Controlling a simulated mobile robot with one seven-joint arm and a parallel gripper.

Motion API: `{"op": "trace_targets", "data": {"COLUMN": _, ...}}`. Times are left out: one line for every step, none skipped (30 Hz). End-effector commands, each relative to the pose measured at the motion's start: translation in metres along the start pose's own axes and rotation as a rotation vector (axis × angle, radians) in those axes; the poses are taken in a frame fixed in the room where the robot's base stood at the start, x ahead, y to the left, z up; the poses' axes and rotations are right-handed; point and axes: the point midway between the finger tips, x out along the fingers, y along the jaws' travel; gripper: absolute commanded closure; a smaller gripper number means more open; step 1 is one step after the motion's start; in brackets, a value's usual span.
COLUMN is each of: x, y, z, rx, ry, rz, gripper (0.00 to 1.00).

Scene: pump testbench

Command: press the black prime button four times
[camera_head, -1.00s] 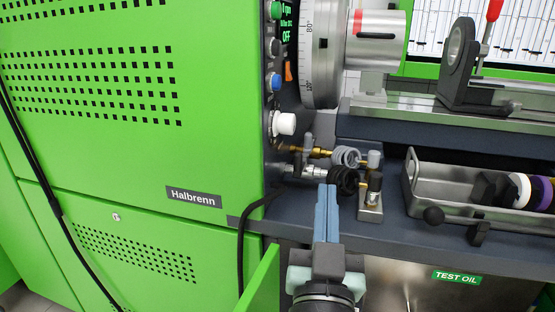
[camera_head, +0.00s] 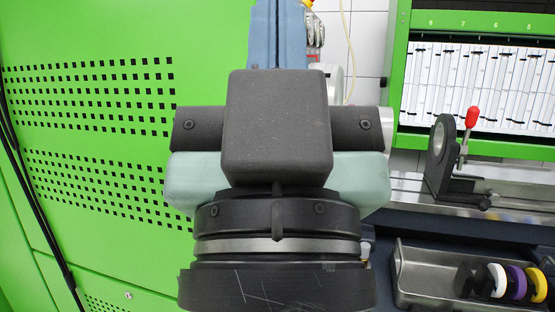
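My gripper (camera_head: 278,32) is large in the middle of the head view, in front of the green machine's right edge. Its two blue-grey fingers point up and lie side by side with only a thin line between them, so it looks shut, with nothing seen between them. The black prime button cannot be seen; the control panel strip is hidden behind my gripper or out of view. Whether the fingers touch anything cannot be told.
The green perforated cabinet (camera_head: 90,190) fills the left. At right are a metal rail with a dark bracket (camera_head: 440,165), a red-topped lever (camera_head: 472,118) and a chart panel (camera_head: 475,85). A metal tray (camera_head: 420,275) holds white, purple and yellow rings.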

Motion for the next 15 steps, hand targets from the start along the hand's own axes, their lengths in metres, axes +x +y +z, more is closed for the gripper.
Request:
{"op": "trace_targets", "data": {"x": 0.024, "y": 0.0, "z": -0.022, "rx": 0.0, "ry": 0.0, "rz": 0.0, "gripper": 1.0}}
{"op": "trace_targets", "data": {"x": 0.03, "y": 0.0, "z": -0.029, "rx": 0.0, "ry": 0.0, "rz": 0.0, "gripper": 1.0}}
{"op": "trace_targets", "data": {"x": 0.039, "y": 0.0, "z": -0.037, "rx": 0.0, "ry": 0.0, "rz": 0.0, "gripper": 1.0}}
{"op": "trace_targets", "data": {"x": 0.046, "y": 0.0, "z": -0.043, "rx": 0.0, "ry": -0.001, "rz": 0.0, "gripper": 1.0}}
{"op": "trace_targets", "data": {"x": 0.052, "y": 0.0, "z": -0.049, "rx": 0.0, "ry": -0.001, "rz": 0.0, "gripper": 1.0}}
{"op": "trace_targets", "data": {"x": 0.061, "y": 0.0, "z": -0.058, "rx": 0.0, "ry": -0.001, "rz": 0.0, "gripper": 1.0}}
{"op": "trace_targets", "data": {"x": 0.068, "y": 0.0, "z": -0.064, "rx": 0.0, "ry": -0.001, "rz": -0.001, "gripper": 1.0}}
{"op": "trace_targets", "data": {"x": 0.074, "y": 0.0, "z": -0.07, "rx": 0.001, "ry": -0.001, "rz": -0.001, "gripper": 1.0}}
{"op": "trace_targets", "data": {"x": 0.083, "y": 0.0, "z": -0.078, "rx": 0.001, "ry": -0.001, "rz": -0.001, "gripper": 1.0}}
{"op": "trace_targets", "data": {"x": 0.09, "y": 0.0, "z": -0.084, "rx": 0.001, "ry": -0.001, "rz": -0.001, "gripper": 1.0}}
{"op": "trace_targets", "data": {"x": 0.096, "y": 0.0, "z": -0.091, "rx": 0.001, "ry": -0.001, "rz": -0.001, "gripper": 1.0}}
{"op": "trace_targets", "data": {"x": 0.105, "y": 0.0, "z": -0.099, "rx": 0.001, "ry": -0.001, "rz": -0.001, "gripper": 1.0}}
{"op": "trace_targets", "data": {"x": 0.111, "y": 0.0, "z": -0.104, "rx": 0.001, "ry": -0.001, "rz": -0.001, "gripper": 1.0}}
{"op": "trace_targets", "data": {"x": 0.116, "y": 0.0, "z": -0.11, "rx": 0.001, "ry": -0.001, "rz": -0.001, "gripper": 1.0}}
{"op": "trace_targets", "data": {"x": 0.123, "y": 0.0, "z": -0.116, "rx": 0.001, "ry": -0.001, "rz": -0.001, "gripper": 1.0}}
